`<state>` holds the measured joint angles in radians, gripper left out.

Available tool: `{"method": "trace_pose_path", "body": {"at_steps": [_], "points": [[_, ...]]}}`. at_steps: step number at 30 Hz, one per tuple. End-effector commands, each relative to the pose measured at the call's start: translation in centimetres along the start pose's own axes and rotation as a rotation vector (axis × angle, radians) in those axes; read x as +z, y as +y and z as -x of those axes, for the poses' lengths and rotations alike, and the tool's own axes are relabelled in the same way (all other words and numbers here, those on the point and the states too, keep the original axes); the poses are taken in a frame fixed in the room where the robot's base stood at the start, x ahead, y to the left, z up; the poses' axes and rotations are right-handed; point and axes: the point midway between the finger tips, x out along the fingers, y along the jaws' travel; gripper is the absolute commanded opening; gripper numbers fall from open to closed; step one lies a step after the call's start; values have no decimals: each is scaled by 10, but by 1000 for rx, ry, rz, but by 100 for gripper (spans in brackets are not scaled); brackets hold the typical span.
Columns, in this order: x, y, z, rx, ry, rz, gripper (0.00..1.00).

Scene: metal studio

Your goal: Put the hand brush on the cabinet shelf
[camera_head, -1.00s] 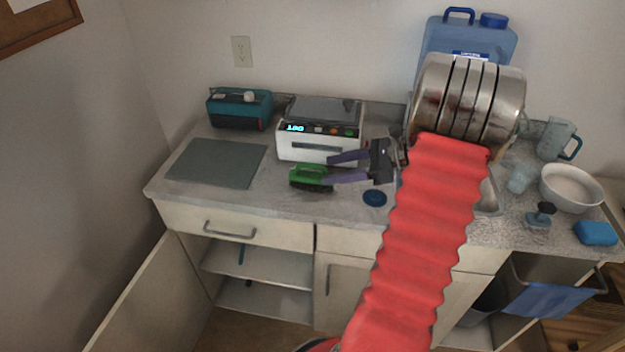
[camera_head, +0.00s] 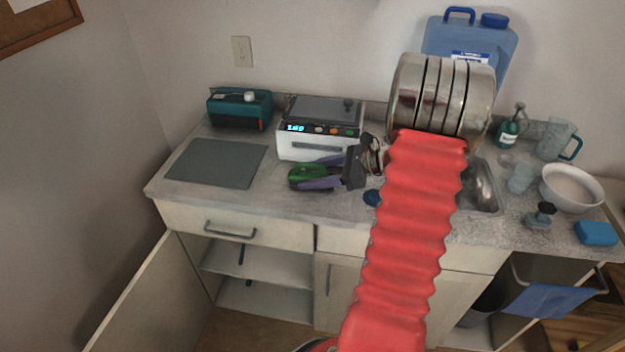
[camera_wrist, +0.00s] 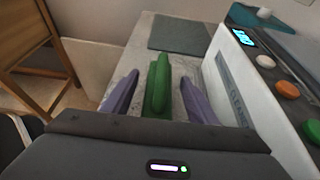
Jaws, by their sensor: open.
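The hand brush (camera_head: 307,174) is green and lies on the counter in front of the white scale-like device. It also shows in the wrist view (camera_wrist: 157,84), lengthwise between my two purple fingers. My gripper (camera_head: 322,172) is open, with one finger on each side of the brush; I cannot tell whether either finger touches it. The cabinet (camera_head: 257,263) under the counter at the left has its door open. Its shelf (camera_head: 270,267) shows inside, with a second level below. The bristles are mostly hidden.
The white device (camera_head: 300,147) stands close behind the brush and right of my fingers in the wrist view. A grey mat (camera_head: 215,162) lies left. A teal box (camera_head: 240,108) stands behind it. The open cabinet door (camera_head: 150,300) juts forward. The sink (camera_head: 480,190) is right.

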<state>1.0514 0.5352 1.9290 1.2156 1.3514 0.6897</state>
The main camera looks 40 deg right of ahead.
Motion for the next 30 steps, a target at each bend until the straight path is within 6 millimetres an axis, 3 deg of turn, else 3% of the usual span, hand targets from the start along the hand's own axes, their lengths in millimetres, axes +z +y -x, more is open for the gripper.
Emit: {"method": "trace_pose_path", "body": {"at_steps": [19,30], "points": [[0,0,-5,-1,1,0,52],[0,0,-5,-2,0,0,26]]}}
